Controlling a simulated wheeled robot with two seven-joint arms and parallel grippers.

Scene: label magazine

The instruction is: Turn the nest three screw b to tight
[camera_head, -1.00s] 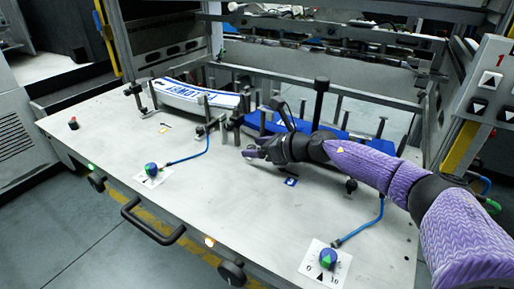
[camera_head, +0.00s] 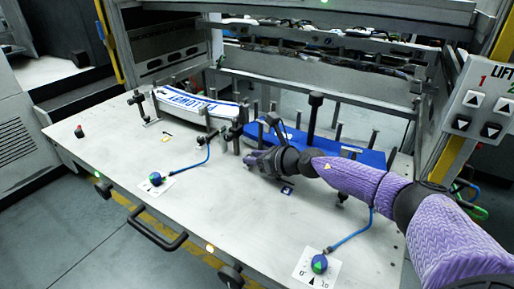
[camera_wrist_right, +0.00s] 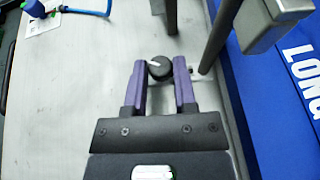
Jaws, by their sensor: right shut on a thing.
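A black round screw knob (camera_wrist_right: 160,68) with a white mark sits between the two purple fingers of my right gripper (camera_wrist_right: 160,80) in the right wrist view. The gripper is shut on this knob, with a finger on each side. In the head view my right gripper (camera_head: 250,160) reaches in from the right, low over the tabletop, beside the blue label stack (camera_head: 350,152). The knob cannot be made out there. No lettering on the knob can be read. My left gripper is not in view.
Metal posts stand close around the gripper, some (camera_wrist_right: 216,35) right by the fingers. A white label stack (camera_head: 200,106) stands to the left. Two dials (camera_head: 156,179) and (camera_head: 319,263) with blue hoses lie on the tabletop (camera_head: 215,205). The table's front middle is clear.

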